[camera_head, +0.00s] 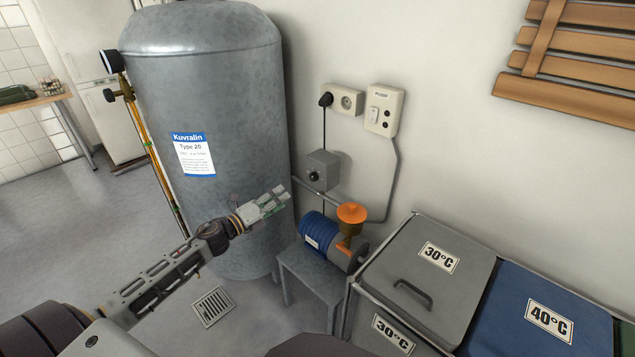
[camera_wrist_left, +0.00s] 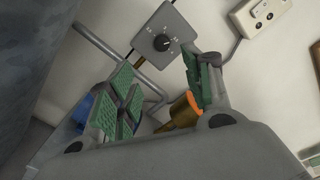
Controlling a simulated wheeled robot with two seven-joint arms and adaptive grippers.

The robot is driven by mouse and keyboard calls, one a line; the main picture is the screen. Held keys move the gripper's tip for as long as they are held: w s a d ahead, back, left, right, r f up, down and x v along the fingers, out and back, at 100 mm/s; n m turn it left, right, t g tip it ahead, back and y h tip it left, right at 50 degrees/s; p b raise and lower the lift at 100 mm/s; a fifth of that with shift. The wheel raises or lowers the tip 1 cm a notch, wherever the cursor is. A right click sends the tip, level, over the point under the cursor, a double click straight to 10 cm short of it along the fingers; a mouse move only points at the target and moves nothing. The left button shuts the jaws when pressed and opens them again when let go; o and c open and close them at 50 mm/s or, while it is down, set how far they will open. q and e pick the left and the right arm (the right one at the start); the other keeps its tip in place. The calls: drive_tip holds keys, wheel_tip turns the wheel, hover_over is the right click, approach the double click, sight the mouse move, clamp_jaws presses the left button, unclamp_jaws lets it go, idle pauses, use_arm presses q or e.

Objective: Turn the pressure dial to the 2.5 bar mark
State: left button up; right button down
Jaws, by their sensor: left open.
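The pressure dial is a small black knob (camera_head: 314,176) on a grey box (camera_head: 324,160) fixed to the wall, right of the grey tank. In the left wrist view the knob (camera_wrist_left: 161,43) shows with small white marks around it on the box face (camera_wrist_left: 178,28); the numbers are too small to read. My left gripper (camera_head: 284,194) is in front of the tank, left of and slightly below the box, apart from the knob. In the left wrist view its green-padded fingers (camera_wrist_left: 160,92) are spread and empty, with the knob beyond them. My right gripper is not in view.
A grey pipe (camera_head: 350,212) runs below the box. A blue pump (camera_head: 322,232) with an orange funnel (camera_head: 352,212) stands on a small table (camera_head: 312,272) below. The tank (camera_head: 225,110) stands left; laundry bins (camera_head: 470,240) stand right. Sockets (camera_head: 343,99) sit above.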

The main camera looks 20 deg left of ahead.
use_arm(q)
drive_tip(key=shift+d+r, duration=0.15)
drive_tip(key=shift+w, duration=0.25)
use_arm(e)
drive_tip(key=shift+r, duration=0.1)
use_arm(q)
drive_tip(key=b, duration=0.1)
approach(312, 179)
drive_tip(key=shift+w, duration=1.6)
drive_tip(key=shift+w+d+r, duration=0.1)
drive_tip(key=shift+w+d, duration=0.7)
drive_tip(key=shift+w, duration=0.35)
drive_tip(key=shift+b+x, duration=0.35)
drive_tip(key=shift+x, duration=0.75)
drive_tip(key=shift+w+d, duration=0.1)
drive_tip(key=shift+w, duration=0.2)
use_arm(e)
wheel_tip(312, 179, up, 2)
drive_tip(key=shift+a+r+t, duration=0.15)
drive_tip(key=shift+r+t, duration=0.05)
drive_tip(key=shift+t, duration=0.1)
